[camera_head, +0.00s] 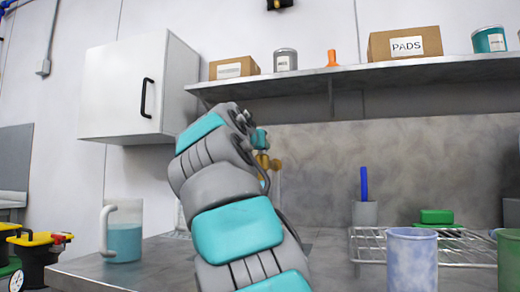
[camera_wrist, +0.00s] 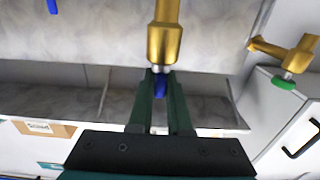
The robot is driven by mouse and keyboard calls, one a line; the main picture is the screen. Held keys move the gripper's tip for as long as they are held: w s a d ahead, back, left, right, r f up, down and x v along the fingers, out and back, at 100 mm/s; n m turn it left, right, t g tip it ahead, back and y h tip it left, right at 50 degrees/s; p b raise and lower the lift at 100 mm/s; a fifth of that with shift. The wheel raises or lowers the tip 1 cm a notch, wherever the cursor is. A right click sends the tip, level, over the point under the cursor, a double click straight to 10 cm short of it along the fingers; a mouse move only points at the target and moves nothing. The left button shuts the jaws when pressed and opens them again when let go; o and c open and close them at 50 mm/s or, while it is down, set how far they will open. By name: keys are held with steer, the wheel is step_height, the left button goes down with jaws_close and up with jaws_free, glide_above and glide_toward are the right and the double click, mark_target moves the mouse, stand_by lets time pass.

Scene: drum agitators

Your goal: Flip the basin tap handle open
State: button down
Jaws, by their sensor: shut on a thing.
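A brass tap (camera_wrist: 164,40) comes down from the top edge in the middle of the wrist view, with a silver collar and a blue handle (camera_wrist: 160,86) at its end. My gripper (camera_wrist: 160,92) has its two dark green fingers closed on the blue handle. A second brass tap (camera_wrist: 290,58) with a green handle (camera_wrist: 284,83) is at the right of the wrist view. In the head view, brass fittings (camera_head: 264,160) show just right of my arm, which hides most of the tap and my gripper. The basin itself cannot be made out.
A shelf (camera_head: 400,73) with boxes and cans runs above the bench. A white cabinet (camera_head: 125,90) hangs at left. A jug of teal liquid (camera_head: 124,243) stands left of my arm. A wire rack (camera_head: 460,246) and cups (camera_head: 411,262) stand at right.

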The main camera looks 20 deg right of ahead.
steer(key=c, duration=0.9)
jaws_free()
steer(key=shift+o, duration=0.2)
steer(key=b+v, duration=0.1)
steer(key=v, duration=0.7)
